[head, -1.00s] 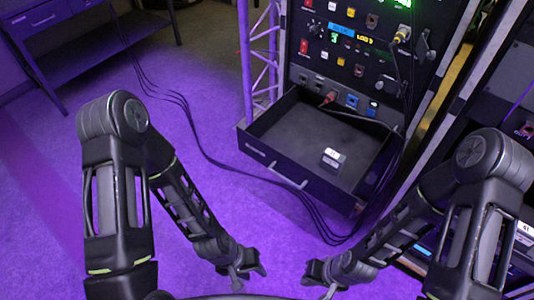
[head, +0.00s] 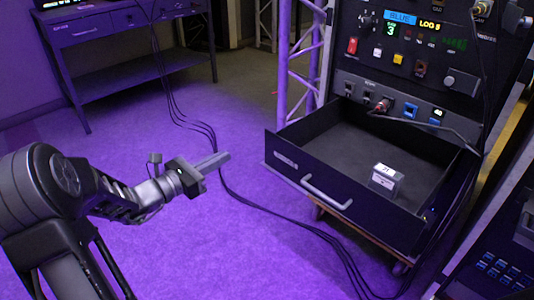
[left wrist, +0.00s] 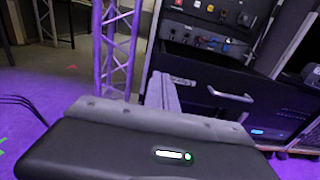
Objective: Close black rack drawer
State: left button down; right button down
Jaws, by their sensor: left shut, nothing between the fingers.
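The black rack drawer (head: 300,186) is pulled out from the lower part of the black rack in the head view. A silver bar handle (head: 326,193) is on its front. A small box with a white label (head: 385,178) lies inside. In the left wrist view the drawer front (left wrist: 205,88) and its handle (left wrist: 231,95) show beyond my gripper. My left gripper (head: 222,160) is shut and empty, left of the drawer front and apart from it. It also shows in the left wrist view (left wrist: 160,85). My right gripper is out of view.
The rack panel (head: 395,60) above the drawer carries switches, sockets and a cable (head: 425,124) drooping over the drawer's back. A truss post (head: 285,60) stands left of the rack. Black cables (head: 270,207) run over the floor below the drawer. A desk (head: 130,20) stands back left.

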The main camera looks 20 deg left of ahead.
pick_arm(q)
jog(key=shift+a+r, duration=0.2)
jog(key=shift+r, duration=0.15)
jog(key=shift+w, duration=0.1)
jog(key=b, duration=0.4)
send_near(266, 131)
jog(key=x, duration=0.5)
jog(key=shift+w+d+f, duration=0.1)
jog(key=shift+w+d, duration=0.1)
jog(key=shift+w, duration=0.1)
jog(key=shift+w+d, duration=0.2)
jog(key=shift+w, duration=0.35)
